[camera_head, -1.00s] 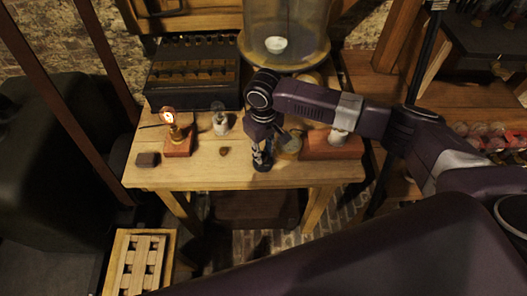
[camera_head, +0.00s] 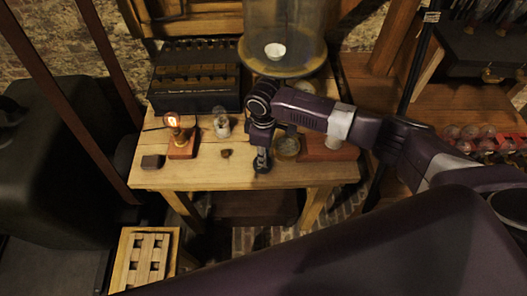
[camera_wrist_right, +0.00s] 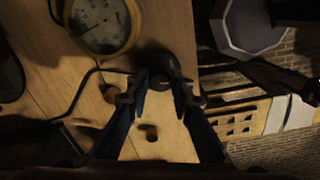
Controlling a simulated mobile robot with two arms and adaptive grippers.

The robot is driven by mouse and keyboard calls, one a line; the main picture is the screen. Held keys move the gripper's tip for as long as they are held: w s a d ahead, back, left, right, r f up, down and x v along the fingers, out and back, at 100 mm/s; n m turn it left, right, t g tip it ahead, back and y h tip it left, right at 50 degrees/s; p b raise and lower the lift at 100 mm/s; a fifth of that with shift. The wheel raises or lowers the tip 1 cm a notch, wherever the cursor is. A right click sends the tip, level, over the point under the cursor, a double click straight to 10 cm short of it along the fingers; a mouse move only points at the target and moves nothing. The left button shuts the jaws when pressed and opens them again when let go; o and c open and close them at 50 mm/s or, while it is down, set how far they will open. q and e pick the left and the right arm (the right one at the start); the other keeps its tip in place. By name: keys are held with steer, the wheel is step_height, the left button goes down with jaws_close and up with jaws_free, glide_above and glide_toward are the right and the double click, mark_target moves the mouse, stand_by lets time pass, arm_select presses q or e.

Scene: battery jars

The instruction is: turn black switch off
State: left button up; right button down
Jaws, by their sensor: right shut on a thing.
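The black switch (camera_wrist_right: 155,66) looks like a dark rounded knob at the front of the wooden table, with a dark cord running near it. My right gripper (camera_wrist_right: 158,88) points down at it, its two fingers on either side in the right wrist view. The fingers are shut on it, and they partly hide it. In the head view my right gripper (camera_head: 262,158) is low over the table's front edge. A small bulb (camera_head: 172,119) on a reddish wooden base glows at the left of the table. My left gripper is out of view.
A round brass-rimmed gauge (camera_head: 286,147) stands close to the right of my gripper. A small glass jar (camera_head: 221,124), a small brown piece (camera_head: 226,153) and a dark block (camera_head: 152,161) are to the left. A large glass vessel (camera_head: 285,35) stands behind.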

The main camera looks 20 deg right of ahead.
steer(key=n+p, duration=0.1)
steer(key=n, duration=0.4)
steer(key=shift+w+n, duration=0.1)
steer(key=shift+n, duration=0.2)
steer(key=n, duration=0.4)
steer(key=shift+n, duration=0.4)
steer(key=shift+w, duration=0.1)
steer(key=c, duration=1.7)
jaws_free()
steer(key=shift+r, duration=0.1)
step_height(320, 180, up, 12)
steer(key=shift+f, duration=0.1)
